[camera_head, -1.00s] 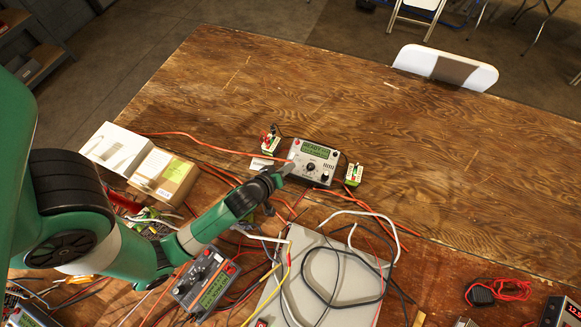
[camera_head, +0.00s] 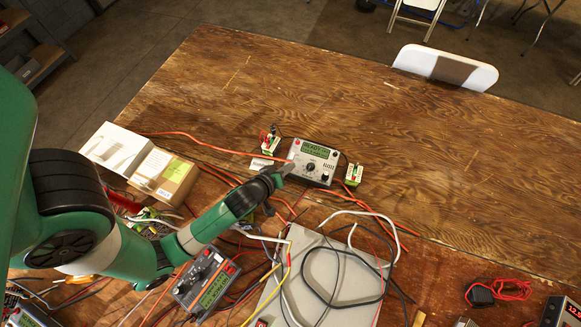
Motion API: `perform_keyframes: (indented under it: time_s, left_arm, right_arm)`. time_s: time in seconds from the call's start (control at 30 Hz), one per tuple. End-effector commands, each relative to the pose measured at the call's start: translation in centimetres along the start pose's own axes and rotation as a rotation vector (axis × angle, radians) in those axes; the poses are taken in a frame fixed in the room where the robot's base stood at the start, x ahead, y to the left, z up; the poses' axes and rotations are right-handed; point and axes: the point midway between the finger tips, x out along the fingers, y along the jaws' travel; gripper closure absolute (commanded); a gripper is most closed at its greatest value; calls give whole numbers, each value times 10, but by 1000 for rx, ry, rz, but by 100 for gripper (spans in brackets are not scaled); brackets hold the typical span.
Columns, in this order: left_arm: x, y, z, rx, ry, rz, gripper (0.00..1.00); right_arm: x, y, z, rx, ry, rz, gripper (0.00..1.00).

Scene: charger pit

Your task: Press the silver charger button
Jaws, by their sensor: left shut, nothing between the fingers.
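The silver charger (camera_head: 325,171) sits flat near the middle of the table, with a lit green display (camera_head: 316,149), dark knobs and small buttons on its face. Too small to tell which part is the button. My left gripper (camera_head: 285,170) is shut and empty, with its tip by the charger's left edge; I cannot tell whether it touches. The tip may hide a bit of the charger's lower left side. My right gripper is not in view.
Small green battery packs (camera_head: 353,175) flank the charger. Two boxes (camera_head: 165,178) stand at the left. The wooden table (camera_head: 450,165) is clear behind and to the right.

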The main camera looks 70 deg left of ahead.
Motion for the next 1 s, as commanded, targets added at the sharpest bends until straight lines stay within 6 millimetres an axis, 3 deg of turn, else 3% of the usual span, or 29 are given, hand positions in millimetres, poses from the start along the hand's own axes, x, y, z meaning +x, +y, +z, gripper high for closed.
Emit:
perform_keyframes:
  time_s: [1.0]
  left_arm:
    - [9, -7, 7, 0, 0, 0, 100]
  right_arm:
    - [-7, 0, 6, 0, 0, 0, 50]
